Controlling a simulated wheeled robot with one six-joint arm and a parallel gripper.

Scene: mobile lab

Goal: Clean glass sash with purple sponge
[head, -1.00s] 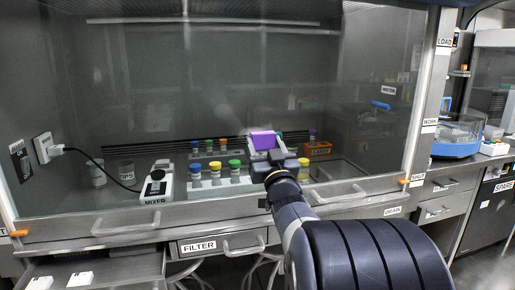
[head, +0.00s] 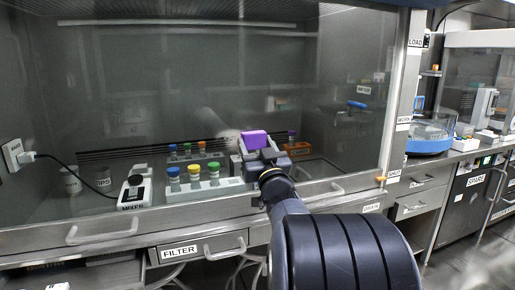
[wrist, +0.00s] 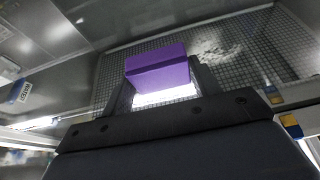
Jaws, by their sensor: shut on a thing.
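The glass sash (head: 330,60) is the large clear pane across the front of the fume hood. My gripper (head: 258,147) is shut on the purple sponge (head: 253,139), in front of the lower middle of the pane. In the wrist view the sponge (wrist: 158,68) sits between the two fingers, its outer face towards the pane. I cannot tell whether it touches the glass. A pale smudge (wrist: 213,50) shows on the pane above and right of the sponge in the wrist view. A faint pale streak (head: 215,124) shows left of the sponge in the head view.
Behind the glass are a rack with coloured-cap vials (head: 205,186), a mixer (head: 133,192) and an orange rack (head: 298,150). Handles (head: 105,233) protrude along the hood's front edge. A filter drawer (head: 200,247) is below. A blue-based device (head: 430,136) stands on the right counter.

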